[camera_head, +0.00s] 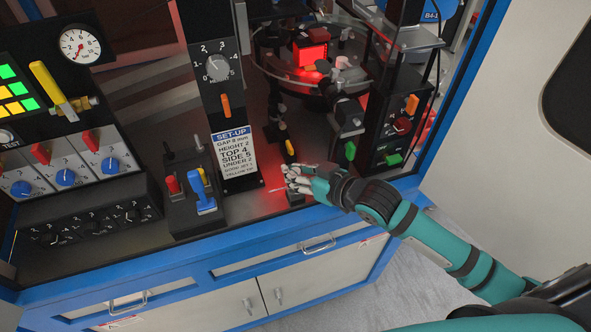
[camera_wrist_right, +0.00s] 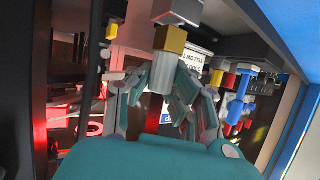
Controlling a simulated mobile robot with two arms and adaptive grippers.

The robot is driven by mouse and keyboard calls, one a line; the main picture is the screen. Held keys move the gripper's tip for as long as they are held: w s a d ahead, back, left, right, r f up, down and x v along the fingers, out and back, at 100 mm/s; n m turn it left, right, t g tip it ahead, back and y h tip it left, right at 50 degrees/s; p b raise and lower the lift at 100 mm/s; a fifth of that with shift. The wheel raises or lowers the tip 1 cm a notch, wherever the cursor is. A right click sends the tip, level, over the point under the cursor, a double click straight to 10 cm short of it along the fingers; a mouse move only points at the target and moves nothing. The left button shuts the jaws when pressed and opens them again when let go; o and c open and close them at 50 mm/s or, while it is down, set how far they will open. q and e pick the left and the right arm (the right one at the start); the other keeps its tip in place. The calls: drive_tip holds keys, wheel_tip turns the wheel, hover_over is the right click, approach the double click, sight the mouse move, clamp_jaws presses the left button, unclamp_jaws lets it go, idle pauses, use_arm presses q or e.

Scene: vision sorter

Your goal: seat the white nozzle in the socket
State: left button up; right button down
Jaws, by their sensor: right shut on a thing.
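My right gripper (camera_head: 296,178) is at the front of the cabinet's work surface, right of the set-up label. A yellow block (camera_wrist_right: 170,38) shows just beyond the fingers in the wrist view. I cannot clearly tell the socket or whether the nozzle touches it. My left gripper is not in view.
The set-up label panel (camera_head: 234,152) and a box with red and blue levers (camera_head: 194,200) stand left of the gripper. A round glass disc (camera_head: 345,75) lit red is behind. A switch column (camera_head: 395,130) stands right. The blue cabinet edge (camera_head: 240,240) runs in front.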

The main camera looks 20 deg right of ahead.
drive_tip(key=shift+p, duration=0.3)
idle(0.5)
drive_tip(key=shift+f+b, duration=0.75)
drive_tip(key=shift+f, duration=0.6)
idle(0.5)
drive_tip(key=c, duration=0.8)
unclamp_jaws()
drive_tip(key=shift+o, duration=0.2)
drive_tip(key=shift+r, duration=0.1)
wheel_tip(320, 180, up, 8)
drive_tip(key=p, duration=0.8)
drive_tip(key=shift+p, duration=0.3)
